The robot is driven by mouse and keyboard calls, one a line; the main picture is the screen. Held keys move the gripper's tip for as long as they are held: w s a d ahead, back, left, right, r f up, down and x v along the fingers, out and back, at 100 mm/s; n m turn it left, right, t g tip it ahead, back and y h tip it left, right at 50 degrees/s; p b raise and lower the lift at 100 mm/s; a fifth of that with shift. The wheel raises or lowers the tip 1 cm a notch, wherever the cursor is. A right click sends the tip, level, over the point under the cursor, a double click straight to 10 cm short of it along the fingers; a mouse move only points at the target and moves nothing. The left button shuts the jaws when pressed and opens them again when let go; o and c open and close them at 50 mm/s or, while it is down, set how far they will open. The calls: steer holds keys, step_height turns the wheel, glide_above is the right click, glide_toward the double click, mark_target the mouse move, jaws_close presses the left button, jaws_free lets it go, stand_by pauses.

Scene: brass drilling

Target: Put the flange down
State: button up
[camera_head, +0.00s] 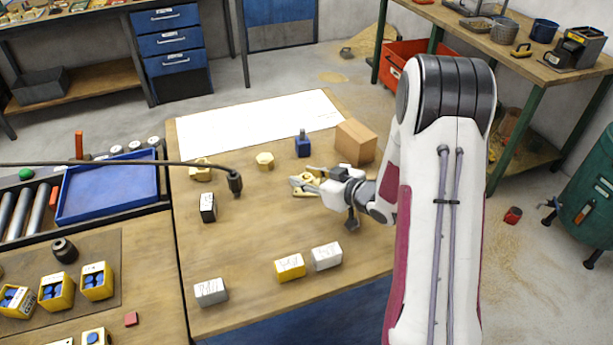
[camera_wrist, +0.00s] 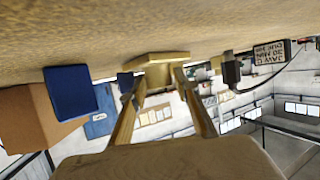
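A brass-coloured flange-like piece (camera_head: 265,161) rests on the wooden table, a little beyond my gripper. A second brass piece (camera_head: 200,172) lies farther left on the table. My gripper (camera_head: 293,184) is low over the table, pointing left, with its fingers apart and nothing visible between them. In the wrist view, which is upside down, a brass flange (camera_wrist: 158,62) with a wide plate and a narrower hub sits just past the fingertips (camera_wrist: 160,82). It looks like the nearer piece. The head view shows a strip of bare table between it and the fingers.
A blue block (camera_head: 303,147) and a cardboard box (camera_head: 355,142) stand behind my gripper. A black nozzle on a cable (camera_head: 235,183) hangs to the left, near a black block (camera_head: 208,207). White and yellow blocks (camera_head: 290,267) line the front. The table's middle is clear.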

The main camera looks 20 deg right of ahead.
steer(key=shift+r, duration=0.15)
stand_by(0.3)
steer(key=shift+s+d+r, duration=0.1)
steer(key=shift+s, duration=0.05)
steer(key=shift+v, duration=5.8)
steer(key=s+d+r+m+g+h, duration=0.1)
steer(key=s+r+m+g+h, duration=0.1)
steer(key=s+r+h, duration=0.3)
steer(key=s+r+m+g+h, duration=0.1)
steer(key=s+r+h, duration=0.15)
steer(key=r, duration=0.55)
steer(key=s+a+g+y, duration=0.1)
steer(key=s+a+g, duration=0.1)
steer(key=s+a, duration=0.4)
steer(key=s+a+r+m+g+y, duration=0.1)
steer(key=s+a, duration=0.6)
steer(key=s, duration=0.6)
steer(key=shift+r+g, duration=0.15)
steer(key=shift+g, duration=0.25)
